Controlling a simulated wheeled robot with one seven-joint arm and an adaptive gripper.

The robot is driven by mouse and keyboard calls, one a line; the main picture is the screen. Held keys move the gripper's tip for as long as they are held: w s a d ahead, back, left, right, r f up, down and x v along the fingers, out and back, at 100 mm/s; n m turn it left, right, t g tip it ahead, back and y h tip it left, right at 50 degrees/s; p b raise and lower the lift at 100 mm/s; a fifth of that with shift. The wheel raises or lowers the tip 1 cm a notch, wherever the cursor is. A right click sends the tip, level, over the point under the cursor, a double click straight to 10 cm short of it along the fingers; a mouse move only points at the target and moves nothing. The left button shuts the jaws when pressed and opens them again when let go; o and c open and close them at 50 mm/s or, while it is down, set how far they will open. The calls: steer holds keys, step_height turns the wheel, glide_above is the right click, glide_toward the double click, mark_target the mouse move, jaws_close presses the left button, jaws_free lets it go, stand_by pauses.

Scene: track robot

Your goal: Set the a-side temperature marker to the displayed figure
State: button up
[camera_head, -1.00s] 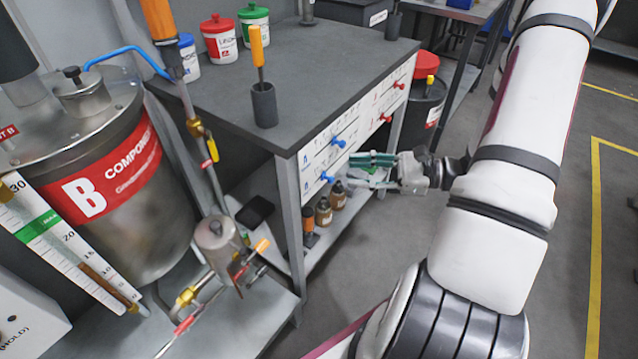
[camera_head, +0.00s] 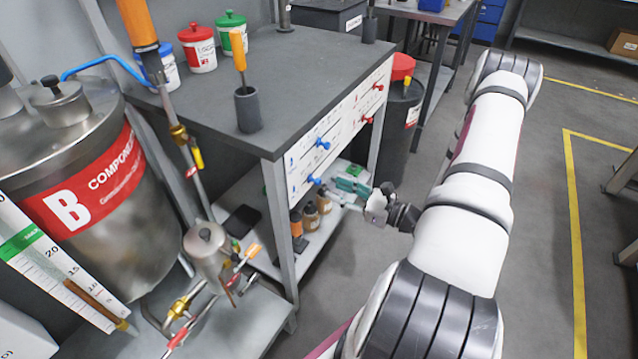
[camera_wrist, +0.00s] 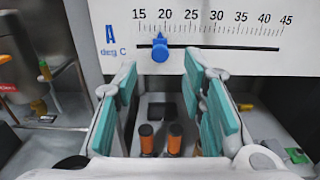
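The a-side temperature marker is a blue knob (camera_wrist: 160,47) on a white panel marked "A deg C" (camera_wrist: 210,25). Its top points close to 20 on a scale from 15 to 45. In the head view I take it as the lower blue knob (camera_head: 313,181) on the cabinet front. My gripper (camera_wrist: 161,78), with teal finger pads, is open and empty. Its fingertips are just below and in front of the knob, one to each side of it, with no visible contact. My gripper also shows in the head view (camera_head: 345,189). No displayed figure is readable in these frames.
Another blue knob (camera_head: 322,143) sits above on the same front, with red knobs (camera_head: 377,87) to the right. A component B tank (camera_head: 100,235) stands at left.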

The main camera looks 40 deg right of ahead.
mark_target(320, 182)
steer(key=x, duration=0.6)
steer(key=shift+w, duration=0.25)
jaws_close()
